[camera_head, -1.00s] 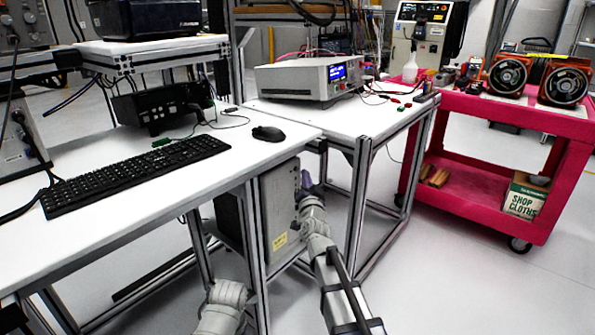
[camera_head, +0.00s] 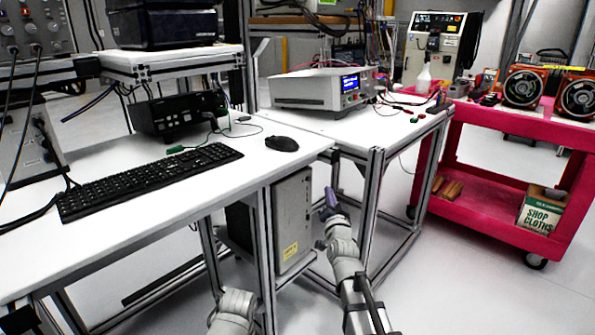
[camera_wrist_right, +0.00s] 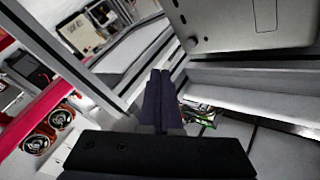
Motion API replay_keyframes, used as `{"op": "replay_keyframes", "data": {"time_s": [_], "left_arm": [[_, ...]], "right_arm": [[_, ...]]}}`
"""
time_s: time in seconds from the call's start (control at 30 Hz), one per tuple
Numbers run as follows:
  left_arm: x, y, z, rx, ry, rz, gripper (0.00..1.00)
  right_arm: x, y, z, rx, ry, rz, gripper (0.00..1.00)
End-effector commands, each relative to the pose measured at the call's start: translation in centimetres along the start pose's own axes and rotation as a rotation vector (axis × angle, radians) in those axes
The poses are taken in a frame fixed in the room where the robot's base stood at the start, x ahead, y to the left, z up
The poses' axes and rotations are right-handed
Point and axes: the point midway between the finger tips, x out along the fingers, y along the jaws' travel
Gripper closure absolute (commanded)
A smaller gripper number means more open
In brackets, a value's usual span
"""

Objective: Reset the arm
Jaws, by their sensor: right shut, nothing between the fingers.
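My right arm comes in from the bottom of the head view. Its gripper (camera_head: 330,199) has purple-grey fingers and is below the tabletop level, beside the grey computer case and the table frame. In the right wrist view the two fingers of the gripper (camera_wrist_right: 161,75) lie together, shut with nothing between them. My left arm shows only as a grey link at the bottom of the head view; its gripper is not visible.
A white table (camera_head: 180,215) holds a keyboard (camera_head: 150,178) and mouse (camera_head: 282,143). A grey case (camera_head: 293,222) stands under it. A second table carries a bench instrument (camera_head: 320,90). A red cart (camera_head: 470,205) stands at the right. Floor between table and cart is clear.

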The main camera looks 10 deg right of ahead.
Motion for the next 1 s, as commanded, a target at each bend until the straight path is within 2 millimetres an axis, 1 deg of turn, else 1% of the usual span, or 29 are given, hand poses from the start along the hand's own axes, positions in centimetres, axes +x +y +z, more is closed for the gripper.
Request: {"op": "replay_keyframes", "data": {"time_s": [0.07, 0.17, 0.2, 0.27, 0.3, 0.37, 0.4, 0.47, 0.5, 0.57, 0.6, 0.67, 0.7, 0.8, 0.87, 1.0], "left_arm": [[-0.1, 0.0, 0.0, 0.0, 0.0, 0.0, 1.0], [-0.3, 0.0, 0.0, 0.0, 0.0, 0.0, 1.0], [-0.3, 0.0, 0.0, -0.001, 0.0, 0.0, 1.0], [-0.5, -0.1, 0.0, -0.001, 0.0, 0.0, 1.0], [-0.5, -0.1, 0.0, -0.001, 0.0, -0.001, 1.0], [-0.6, -0.1, 0.0, -0.001, 0.0, -0.001, 1.0], [-0.7, -0.1, 0.1, -0.001, 0.0, -0.001, 1.0], [-0.8, -0.1, 0.1, -0.001, -0.001, -0.001, 1.0], [-0.8, -0.1, 0.1, -0.002, -0.001, -0.001, 1.0], [-0.9, -0.1, 0.1, -0.002, -0.001, -0.001, 1.0], [-1.0, -0.1, 0.1, -0.002, -0.001, -0.001, 1.0], [-1.0, -0.1, 0.1, -0.002, -0.001, -0.001, 1.0], [-1.1, -0.1, 0.1, -0.002, -0.001, -0.001, 1.0], [-1.2, -0.1, 0.1, -0.002, -0.001, -0.001, 1.0], [-1.2, -0.1, 0.1, -0.002, -0.001, -0.002, 1.0], [-1.3, -0.2, 0.1, -0.003, -0.001, -0.002, 1.0]], "right_arm": [[-0.7, -0.8, 2.3, -0.03, -0.083, 0.005, 1.0], [-2.6, -1.9, 7.3, -0.105, -0.273, 0.021, 1.0], [-3.8, -2.4, 9.6, -0.146, -0.366, 0.03, 1.0], [-6.1, -2.8, 13.1, -0.214, -0.511, 0.042, 1.0], [-7.8, -3.0, 15.2, -0.26, -0.607, 0.051, 1.0], [-10.7, -3.0, 18.0, -0.332, -0.749, 0.065, 1.0], [-12.8, -3.0, 19.6, -0.382, -0.843, 0.074, 1.0], [-16.2, -2.7, 21.7, -0.457, -0.98, 0.09, 1.0], [-18.4, -2.5, 22.7, -0.505, -1.069, 0.102, 1.0], [-21.6, -2.0, 23.8, -0.574, -1.19, 0.118, 1.0], [-23.6, -1.8, 24.2, -0.616, -1.262, 0.13, 1.0], [-26.3, -1.3, 24.6, -0.673, -1.36, 0.147, 1.0], [-27.9, -1.1, 24.6, -0.706, -1.419, 0.158, 1.0], [-31.6, -0.5, 24.4, -0.782, -1.551, 0.186, 1.0], [-33.7, -0.2, 24.1, -0.826, -1.624, 0.203, 1.0], [-38.0, 0.4, 22.9, -0.916, -1.782, 0.246, 1.0]]}}
